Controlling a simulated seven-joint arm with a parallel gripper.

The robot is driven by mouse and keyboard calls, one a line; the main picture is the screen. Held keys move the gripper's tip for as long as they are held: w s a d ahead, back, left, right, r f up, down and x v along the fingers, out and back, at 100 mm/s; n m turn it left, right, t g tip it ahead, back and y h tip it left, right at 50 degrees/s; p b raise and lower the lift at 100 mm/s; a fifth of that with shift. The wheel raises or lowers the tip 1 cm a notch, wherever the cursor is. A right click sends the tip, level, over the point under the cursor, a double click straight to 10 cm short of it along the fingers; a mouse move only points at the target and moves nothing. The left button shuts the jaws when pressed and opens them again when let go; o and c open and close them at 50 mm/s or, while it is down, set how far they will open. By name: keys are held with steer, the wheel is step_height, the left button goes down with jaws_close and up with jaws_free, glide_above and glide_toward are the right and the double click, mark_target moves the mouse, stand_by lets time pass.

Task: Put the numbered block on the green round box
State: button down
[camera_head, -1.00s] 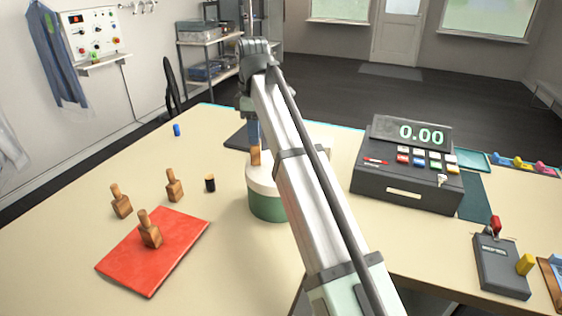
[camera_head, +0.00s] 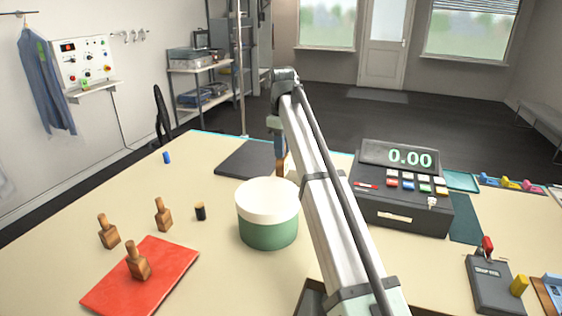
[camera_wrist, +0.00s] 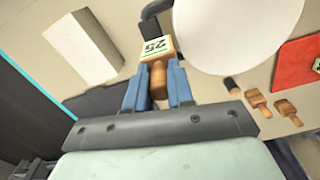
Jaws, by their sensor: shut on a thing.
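The numbered block (camera_wrist: 156,50) is a wooden stamp-like piece with a pale face marked "25" in green and a rounded brown handle. My gripper (camera_wrist: 156,80) is shut on its handle in the wrist view, with the numbered face pointing away from the palm. In the head view my gripper (camera_head: 281,150) is beyond the box and slightly to its right, with a bit of brown showing below the fingers. The green round box (camera_head: 268,234) has a white lid, and nothing rests on it. In the wrist view the white lid (camera_wrist: 240,30) is right of the block, apart from it.
A dark flat pad (camera_head: 243,158) lies behind the box. Wooden stamps (camera_head: 163,215) and a small black cylinder (camera_head: 200,212) stand left, one stamp on a red mat (camera_head: 165,265). A cash register (camera_head: 400,205) stands right. A white block (camera_wrist: 82,47) shows in the wrist view.

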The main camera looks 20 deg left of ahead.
steer(key=shift+f, duration=1.9)
steer(key=shift+f, duration=0.2)
steer(key=c, duration=1)
jaws_free()
steer(key=shift+r, duration=0.1)
steer(key=shift+r, duration=3.85)
